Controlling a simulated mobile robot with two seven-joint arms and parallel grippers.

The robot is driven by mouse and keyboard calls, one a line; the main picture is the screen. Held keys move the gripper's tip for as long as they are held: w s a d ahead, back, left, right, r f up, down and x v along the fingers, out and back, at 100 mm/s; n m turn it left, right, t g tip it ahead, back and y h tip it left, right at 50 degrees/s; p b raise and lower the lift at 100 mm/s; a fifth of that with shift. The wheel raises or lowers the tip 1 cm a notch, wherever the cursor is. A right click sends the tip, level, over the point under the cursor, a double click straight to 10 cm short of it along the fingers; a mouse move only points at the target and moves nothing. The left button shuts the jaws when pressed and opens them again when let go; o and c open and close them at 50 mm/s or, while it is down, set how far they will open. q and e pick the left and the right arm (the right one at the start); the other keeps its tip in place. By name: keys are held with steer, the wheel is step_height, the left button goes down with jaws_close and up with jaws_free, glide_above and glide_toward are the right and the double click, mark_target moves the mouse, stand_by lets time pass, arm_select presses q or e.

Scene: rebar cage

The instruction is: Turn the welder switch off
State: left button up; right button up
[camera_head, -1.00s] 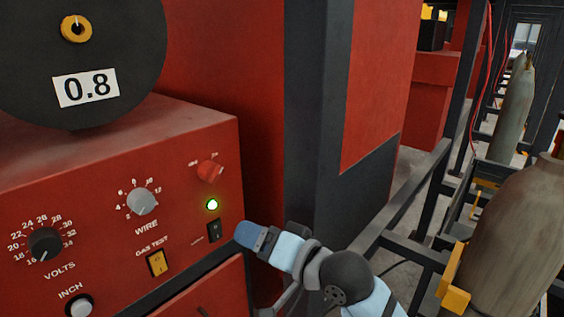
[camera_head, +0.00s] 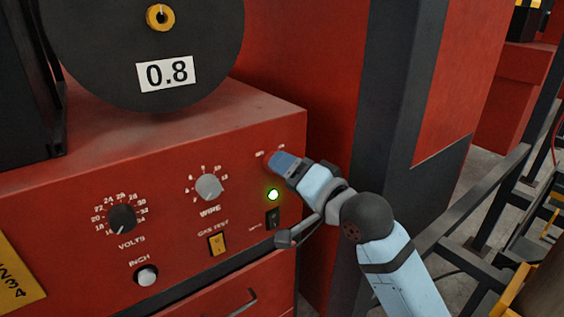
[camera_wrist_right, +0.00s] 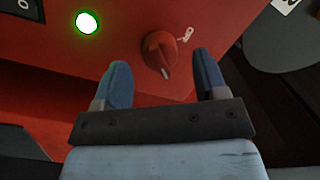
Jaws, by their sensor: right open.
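The red rotary switch knob (camera_wrist_right: 158,50) sits on the welder's red front panel (camera_head: 180,225), above the lit green lamp (camera_head: 273,194). In the wrist view its pale pointer tip faces the gripper, and a small white label is beside it. My right gripper (camera_head: 283,161) is at the panel's upper right corner and mostly hides the knob in the head view. In the wrist view the right gripper's fingers (camera_wrist_right: 161,63) are open, one on each side of the knob, with visible gaps. Contact with it cannot be seen. My left gripper is not in view.
The panel also has a wire dial (camera_head: 209,187), a volts dial (camera_head: 121,218), a yellow gas test switch (camera_head: 217,244), an inch button (camera_head: 146,275) and a black rocker switch (camera_head: 272,218). A black wire spool (camera_head: 110,60) stands above. A dark post (camera_head: 385,130) is at the right.

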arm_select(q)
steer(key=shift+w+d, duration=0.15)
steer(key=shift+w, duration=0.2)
arm_select(e)
steer(key=shift+x, duration=1.15)
steer(key=c, duration=0.9)
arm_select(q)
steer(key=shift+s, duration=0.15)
